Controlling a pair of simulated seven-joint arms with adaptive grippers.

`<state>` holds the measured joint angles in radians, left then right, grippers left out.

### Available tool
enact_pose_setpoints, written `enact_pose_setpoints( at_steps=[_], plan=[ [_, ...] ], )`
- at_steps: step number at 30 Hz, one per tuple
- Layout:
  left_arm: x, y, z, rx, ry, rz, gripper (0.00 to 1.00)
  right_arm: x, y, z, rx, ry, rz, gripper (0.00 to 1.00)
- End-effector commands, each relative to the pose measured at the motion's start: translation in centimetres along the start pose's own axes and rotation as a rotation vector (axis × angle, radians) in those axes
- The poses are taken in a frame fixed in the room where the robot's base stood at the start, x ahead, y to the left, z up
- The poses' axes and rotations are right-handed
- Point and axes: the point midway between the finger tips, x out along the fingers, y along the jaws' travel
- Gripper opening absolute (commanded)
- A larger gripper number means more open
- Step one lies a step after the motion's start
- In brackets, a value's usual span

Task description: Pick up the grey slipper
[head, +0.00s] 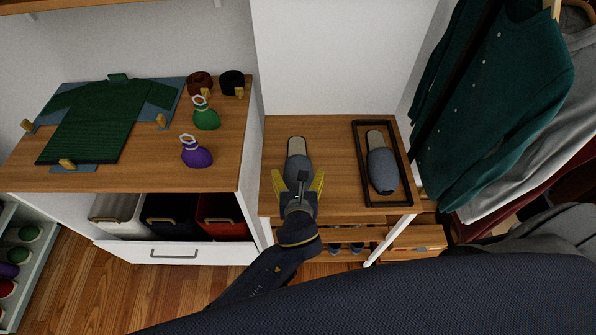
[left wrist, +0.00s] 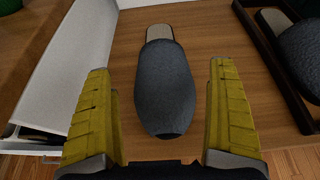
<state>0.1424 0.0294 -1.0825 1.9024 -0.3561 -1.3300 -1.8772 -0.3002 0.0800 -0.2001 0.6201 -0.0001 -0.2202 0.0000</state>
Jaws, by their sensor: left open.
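Two grey slippers with light insoles lie on the wooden bench top. The left grey slipper (head: 297,165) lies loose on the wood, and it also shows in the left wrist view (left wrist: 163,88). The other grey slipper (head: 381,168) lies inside a dark frame (head: 357,148); part of it shows at the right edge of the left wrist view (left wrist: 304,50). My left gripper (head: 298,180) is open over the toe end of the loose slipper. In the left wrist view its yellow fingers (left wrist: 163,90) are spread on either side of the slipper, with gaps on both sides. My right gripper is not in view.
The bench top (head: 335,185) is bare between the loose slipper and the frame. A white partition stands to its left, beside a desk (head: 215,172) holding a green sweater (head: 98,120) and small pouches (head: 196,152). Hanging clothes (head: 500,100) are on the right.

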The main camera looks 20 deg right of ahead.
Motion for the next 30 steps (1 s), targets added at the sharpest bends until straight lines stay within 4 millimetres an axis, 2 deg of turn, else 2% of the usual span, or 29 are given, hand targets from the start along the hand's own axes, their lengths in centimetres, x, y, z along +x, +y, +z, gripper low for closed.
enact_pose_setpoints(
  at_steps=[6, 16, 24, 30],
  plan=[
    [2.8, 0.0, 0.0, 0.001, 0.0, 0.002, 0.91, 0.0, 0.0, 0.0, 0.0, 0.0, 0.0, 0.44],
    [4.4, 0.0, 0.1, 0.0, 0.0, 0.002, 0.91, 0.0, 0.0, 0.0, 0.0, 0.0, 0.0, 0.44],
    [7.7, 0.0, 0.2, 0.001, 0.0, 0.001, 0.91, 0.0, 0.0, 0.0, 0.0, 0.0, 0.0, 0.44],
    [8.9, 0.0, 0.1, 0.0, 0.001, 0.0, 0.91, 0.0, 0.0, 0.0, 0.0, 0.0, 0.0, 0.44]
  ],
)
